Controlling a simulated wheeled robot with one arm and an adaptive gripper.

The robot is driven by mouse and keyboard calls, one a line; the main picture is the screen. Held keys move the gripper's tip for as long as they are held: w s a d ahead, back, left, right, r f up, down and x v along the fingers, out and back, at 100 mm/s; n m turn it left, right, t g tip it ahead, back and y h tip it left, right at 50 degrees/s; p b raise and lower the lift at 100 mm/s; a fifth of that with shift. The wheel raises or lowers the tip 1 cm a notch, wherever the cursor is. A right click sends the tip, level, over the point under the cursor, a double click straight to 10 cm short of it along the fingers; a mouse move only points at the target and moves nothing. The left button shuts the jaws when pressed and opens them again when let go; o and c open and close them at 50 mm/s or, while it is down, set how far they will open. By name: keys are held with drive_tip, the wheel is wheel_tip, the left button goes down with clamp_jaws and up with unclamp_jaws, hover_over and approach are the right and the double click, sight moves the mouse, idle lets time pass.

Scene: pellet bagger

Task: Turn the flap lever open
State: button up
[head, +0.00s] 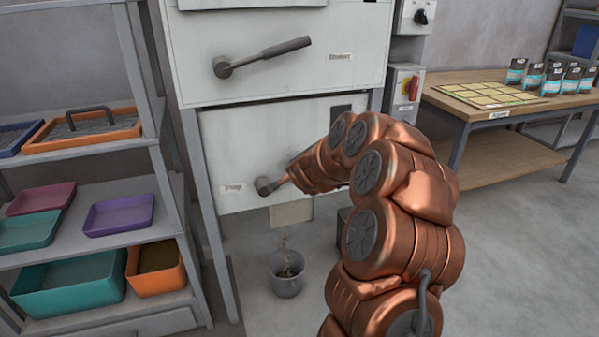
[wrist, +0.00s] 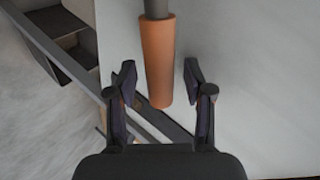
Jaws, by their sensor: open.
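The flap lever (head: 267,186) is on the lower white panel of the machine, right of a small label that seems to read "Flap". Its dark round hub shows in the head view, and its arm runs right and slightly up behind my arm. In the wrist view the lever's orange-brown grip (wrist: 160,62) points down between the fingers of my gripper (wrist: 158,80). My gripper is open, with a finger on each side of the grip and gaps showing on both sides. The head view hides my gripper behind my copper arm links.
Another dark lever (head: 262,58) sits on the upper panel. Below the chute (head: 290,213), a grey bucket (head: 287,277) stands on the floor, with a thin brownish trickle above it. A shelf with trays (head: 70,255) is at left; a wooden table (head: 480,112) with pouches is at right.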

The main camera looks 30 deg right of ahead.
drive_tip(key=v, duration=1.2)
idle(0.6)
drive_tip(key=s+a+n+y, duration=0.2)
drive_tip(key=a+n+y, duration=0.45)
drive_tip(key=a, duration=1.05)
drive_tip(key=s+a+f+n+g+y, duration=0.1)
drive_tip(key=s+a+f+n+g, duration=0.2)
drive_tip(key=s, duration=0.4)
drive_tip(key=s+a+f+n+g, duration=0.1)
drive_tip(key=s+a+n+g, duration=0.2)
drive_tip(key=s+a, duration=0.3)
drive_tip(key=s+a+f+n+g+y, duration=0.1)
drive_tip(key=s+a+f+n+g, duration=0.15)
drive_tip(key=s, duration=0.55)
drive_tip(key=s+d+r+n+g+h, duration=0.1)
drive_tip(key=s+d+n+g, duration=0.1)
drive_tip(key=s, duration=0.6)
drive_tip(key=s+d+n+g+h, duration=0.2)
drive_tip(key=s+g, duration=0.1)
drive_tip(key=s, duration=0.4)
wheel_tip(320, 180, up, 22)
drive_tip(key=s+t+p, duration=0.1)
drive_tip(key=p, duration=2)
drive_tip(key=shift+a, duration=0.15)
